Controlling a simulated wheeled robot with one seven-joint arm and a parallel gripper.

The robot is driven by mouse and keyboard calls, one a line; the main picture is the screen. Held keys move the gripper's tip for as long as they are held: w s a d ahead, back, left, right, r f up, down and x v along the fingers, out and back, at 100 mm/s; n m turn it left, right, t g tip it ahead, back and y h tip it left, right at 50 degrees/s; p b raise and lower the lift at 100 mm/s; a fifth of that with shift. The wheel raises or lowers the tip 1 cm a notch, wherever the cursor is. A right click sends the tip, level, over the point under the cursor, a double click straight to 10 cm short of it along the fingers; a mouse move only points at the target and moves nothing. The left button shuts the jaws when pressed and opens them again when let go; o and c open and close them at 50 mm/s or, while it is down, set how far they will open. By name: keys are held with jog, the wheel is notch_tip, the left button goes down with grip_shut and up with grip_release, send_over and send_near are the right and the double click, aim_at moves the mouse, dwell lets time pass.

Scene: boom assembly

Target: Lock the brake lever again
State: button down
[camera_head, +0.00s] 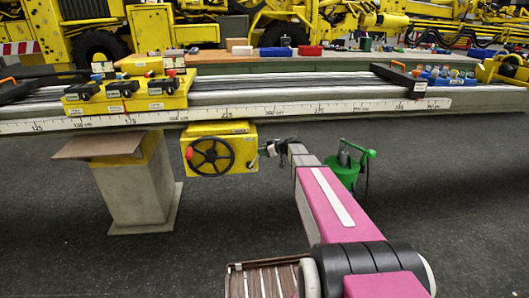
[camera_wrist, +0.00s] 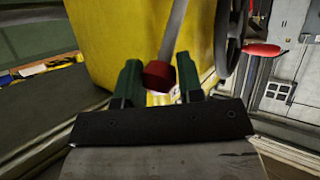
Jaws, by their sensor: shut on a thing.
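The brake lever (camera_wrist: 173,40) is a grey bar with a red knob (camera_wrist: 158,75) at its end, in the middle of the wrist view. My gripper (camera_wrist: 158,80) has its two dark green fingers on either side of the knob and is shut on the lever. The lever runs up, tilted slightly right, in front of the yellow box (camera_wrist: 115,35). In the head view my gripper (camera_head: 264,150) is at the right side of this yellow box (camera_head: 230,130); the lever is too small to tell there.
A black handwheel (camera_head: 211,155) with a red handle (camera_head: 188,153) is on the box front; it shows close to my gripper's right in the wrist view (camera_wrist: 232,35). The long bench edge with a ruler (camera_head: 300,108) is above. A grey pedestal (camera_head: 140,190) stands left.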

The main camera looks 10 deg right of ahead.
jog(key=c, duration=0.8)
grip_release()
jog(key=shift+o, duration=0.2)
jog(key=shift+d, duration=0.1)
jog(key=v, duration=1)
jog(key=shift+d+r, duration=0.2)
jog(key=shift+d, duration=0.1)
jog(key=shift+s, duration=0.15)
